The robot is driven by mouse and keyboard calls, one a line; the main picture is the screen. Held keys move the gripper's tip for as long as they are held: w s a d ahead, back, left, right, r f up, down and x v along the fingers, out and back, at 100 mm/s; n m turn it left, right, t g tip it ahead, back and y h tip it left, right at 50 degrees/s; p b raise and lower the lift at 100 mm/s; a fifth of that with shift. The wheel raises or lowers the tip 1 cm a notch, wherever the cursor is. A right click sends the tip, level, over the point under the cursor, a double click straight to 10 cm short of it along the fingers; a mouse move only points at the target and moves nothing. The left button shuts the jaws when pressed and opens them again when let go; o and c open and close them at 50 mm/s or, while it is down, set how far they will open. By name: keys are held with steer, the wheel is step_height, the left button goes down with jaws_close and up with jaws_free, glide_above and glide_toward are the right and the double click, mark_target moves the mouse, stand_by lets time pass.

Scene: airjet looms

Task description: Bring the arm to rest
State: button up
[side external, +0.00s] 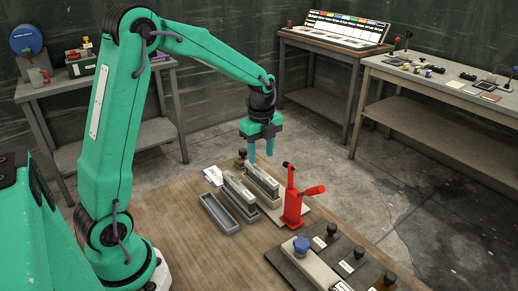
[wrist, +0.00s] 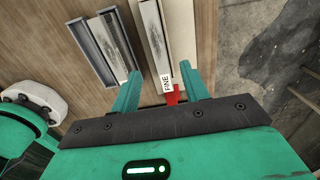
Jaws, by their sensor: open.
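My green arm reaches over the wooden table (side external: 190,235). My gripper (side external: 261,158) points down with its fingers apart and nothing between them. It hangs above the far end of a grey block in a holder (side external: 262,182). In the wrist view, my gripper (wrist: 160,70) has its two green fingers spread, with a long block labelled FINE (wrist: 154,45) visible between and below them. The fingers seem clear of the block, though the exact height is hard to tell.
A second block holder (side external: 238,195) and an empty grey tray (side external: 219,214) lie beside it. A red toggle clamp (side external: 292,208) stands close on the right. A dark panel with knobs (side external: 345,262) is at the front. Side benches (side external: 440,75) stand beyond open floor.

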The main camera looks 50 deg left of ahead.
steer(key=s+d+r+n+t, duration=0.2)
steer(key=s+d+r+n, duration=0.1)
steer(key=s+n, duration=0.3)
steer(key=s+d+r+n+t, duration=0.1)
steer(key=s+d+r+n, duration=0.2)
steer(key=s+n, duration=0.3)
steer(key=s+d+r+n+t, duration=0.2)
steer(key=s+r+n, duration=0.3)
steer(key=s, duration=0.3)
steer(key=shift+d+r+n+t, duration=0.25)
steer(key=shift+d+n+t, duration=0.05)
steer(key=shift+d+n, duration=0.2)
steer(key=shift+c, duration=0.5)
